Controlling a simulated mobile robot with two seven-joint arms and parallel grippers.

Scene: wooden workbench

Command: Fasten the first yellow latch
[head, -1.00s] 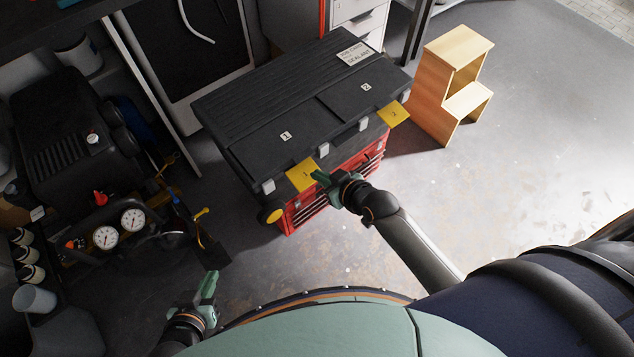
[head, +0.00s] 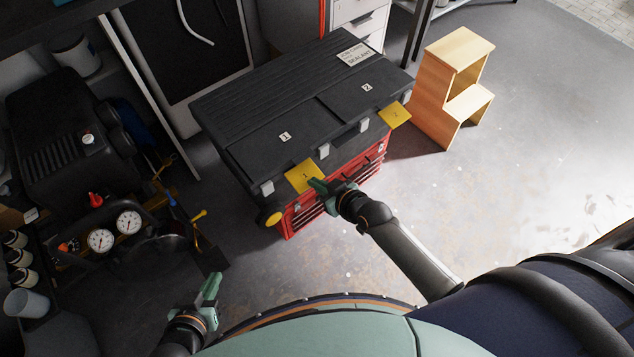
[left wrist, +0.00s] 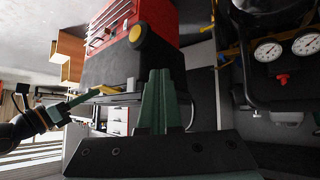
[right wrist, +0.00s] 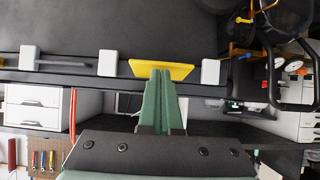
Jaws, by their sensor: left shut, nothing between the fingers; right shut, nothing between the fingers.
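The first yellow latch (head: 304,176), marked 1, sticks out from the front edge of the black toolbox lid (head: 262,118). It also shows in the right wrist view (right wrist: 162,70), edge-on just beyond my fingertips. My right gripper (head: 318,185) is shut and empty, with its tips at the latch's outer right corner; I cannot tell if they touch. The second yellow latch (head: 394,115), marked 2, sticks out further right on the same edge. My left gripper (head: 213,285) is shut and empty, low above the floor, well away from the toolbox.
A red drawer chest (head: 335,185) forms the toolbox's lower part. A wooden step stool (head: 450,90) stands to its right. A black compressor with gauges (head: 100,240) is on the left. The floor in front of the toolbox is open.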

